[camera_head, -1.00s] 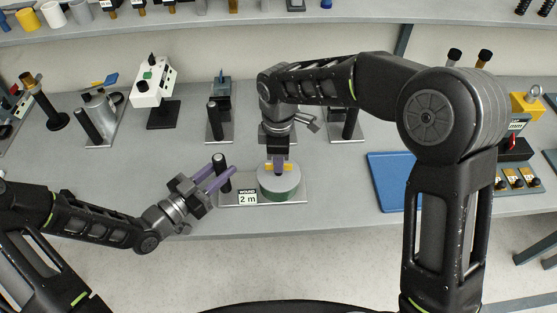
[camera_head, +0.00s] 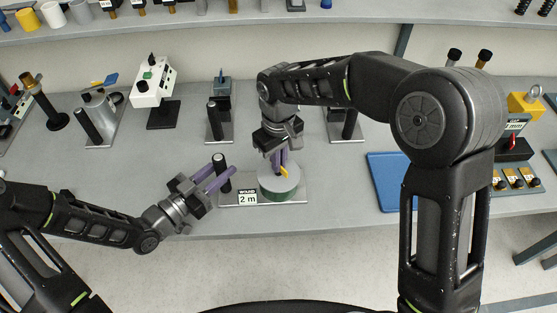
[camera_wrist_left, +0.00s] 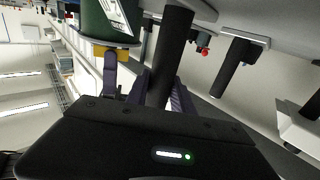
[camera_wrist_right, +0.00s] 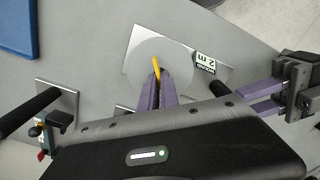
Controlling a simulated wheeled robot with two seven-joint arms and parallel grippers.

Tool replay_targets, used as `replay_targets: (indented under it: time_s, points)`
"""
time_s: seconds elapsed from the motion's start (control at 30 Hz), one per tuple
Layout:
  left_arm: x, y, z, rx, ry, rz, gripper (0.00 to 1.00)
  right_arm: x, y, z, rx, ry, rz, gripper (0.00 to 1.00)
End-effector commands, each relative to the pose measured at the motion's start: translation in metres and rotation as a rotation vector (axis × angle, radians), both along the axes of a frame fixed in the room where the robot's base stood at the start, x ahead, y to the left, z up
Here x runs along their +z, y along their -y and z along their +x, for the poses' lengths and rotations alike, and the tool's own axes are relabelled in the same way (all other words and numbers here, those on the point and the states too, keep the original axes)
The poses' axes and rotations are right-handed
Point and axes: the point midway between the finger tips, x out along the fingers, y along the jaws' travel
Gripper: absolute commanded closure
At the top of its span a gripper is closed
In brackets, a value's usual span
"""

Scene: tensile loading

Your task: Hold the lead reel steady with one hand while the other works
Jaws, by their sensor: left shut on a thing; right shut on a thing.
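The lead reel (camera_head: 279,182) is a grey-topped drum with a green side, on a metal plate (camera_head: 298,195) at the bench's front. A black post (camera_head: 219,160) stands on the plate left of the drum. My left gripper (camera_head: 226,172) is shut on the post; the left wrist view shows the post (camera_wrist_left: 170,45) between its fingers. A yellow bar (camera_head: 284,171) lies across the drum's top. My right gripper (camera_head: 280,167) points down and is shut on this bar; the right wrist view shows the bar (camera_wrist_right: 156,66) at its purple fingertips. The fingers partly hide it.
A blue mat (camera_head: 390,180) lies to the right. A white box on a stand (camera_head: 152,82) and other post fixtures (camera_head: 213,122) stand behind. The bench front between reel and mat is clear.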

Motion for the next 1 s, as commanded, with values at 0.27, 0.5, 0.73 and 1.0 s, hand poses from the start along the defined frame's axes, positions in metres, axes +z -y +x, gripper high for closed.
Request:
replay_targets:
  time_s: [0.27, 0.5, 0.73, 1.0]
  points:
    - [-0.0006, -0.0003, 0.0, 0.001, -0.002, 0.001, 1.0, 0.0011, -0.0005, 0.0006, -0.082, 0.002, 0.002, 1.0]
    - [-0.0006, -0.0003, 0.0, 0.001, -0.002, 0.001, 1.0, 0.0011, -0.0005, 0.0006, -0.091, 0.002, 0.002, 1.0]
    - [-0.0006, -0.0002, -0.0001, 0.0, -0.002, 0.001, 1.0, 0.0011, -0.0005, 0.0007, -0.089, 0.002, 0.002, 0.9]
    - [-0.0005, -0.0002, -0.0001, 0.0, -0.001, 0.001, 1.0, 0.0004, -0.0002, 0.0002, -0.089, 0.001, 0.001, 0.73]
